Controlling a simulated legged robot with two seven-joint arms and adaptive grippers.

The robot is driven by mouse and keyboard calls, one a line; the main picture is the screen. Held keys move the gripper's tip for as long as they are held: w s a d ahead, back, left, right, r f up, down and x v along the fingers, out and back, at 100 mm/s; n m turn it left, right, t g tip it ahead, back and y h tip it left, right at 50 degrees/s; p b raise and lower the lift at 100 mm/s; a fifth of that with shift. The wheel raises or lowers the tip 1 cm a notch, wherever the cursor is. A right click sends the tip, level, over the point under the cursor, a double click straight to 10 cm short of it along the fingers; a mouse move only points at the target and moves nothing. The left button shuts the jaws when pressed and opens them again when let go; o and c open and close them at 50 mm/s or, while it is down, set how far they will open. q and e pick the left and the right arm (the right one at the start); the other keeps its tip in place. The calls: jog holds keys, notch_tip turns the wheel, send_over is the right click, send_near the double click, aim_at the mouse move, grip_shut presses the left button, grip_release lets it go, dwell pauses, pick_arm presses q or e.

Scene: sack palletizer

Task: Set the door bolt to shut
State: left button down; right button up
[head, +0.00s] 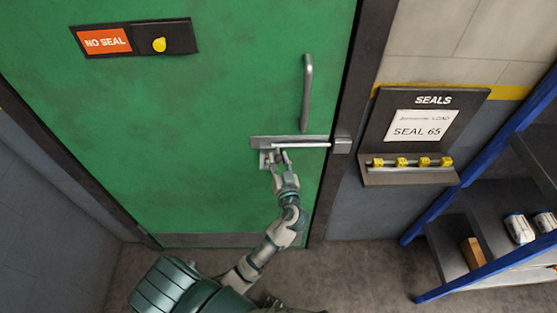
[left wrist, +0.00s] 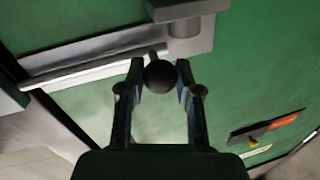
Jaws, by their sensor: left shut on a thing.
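The door bolt (head: 305,144) is a silver rod on a grey plate, lying level across the right part of the green door (head: 200,110). It also shows in the left wrist view (left wrist: 90,70). Its right end comes up to the grey keeper (head: 343,142) on the dark frame; I cannot tell whether it enters it. My left gripper (head: 278,157) is at the left part of the bolt. In the left wrist view its fingers (left wrist: 160,80) are shut on the bolt's dark round knob (left wrist: 160,75), one on each side. My right gripper is not in view.
A vertical handle (head: 307,92) stands out above the bolt. A "NO SEAL" panel (head: 133,39) with a yellow piece is at the door's upper left. Right of the frame hang a seals board (head: 388,103) with several yellow seals and a blue-posted shelf (head: 480,215).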

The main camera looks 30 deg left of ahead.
pick_arm(q)
jog(key=w+d+b, duration=0.2)
jog(key=d, duration=0.1)
jog(key=w+d+b, duration=0.1)
jog(key=d, duration=0.1)
jog(key=shift+w, duration=0.1)
jog(key=c, duration=0.8)
grip_release()
jog(key=shift+w+a, duration=0.1)
jog(key=v, duration=1.1)
jog(key=shift+d+f, duration=0.25)
jog(key=shift+d, duration=0.15)
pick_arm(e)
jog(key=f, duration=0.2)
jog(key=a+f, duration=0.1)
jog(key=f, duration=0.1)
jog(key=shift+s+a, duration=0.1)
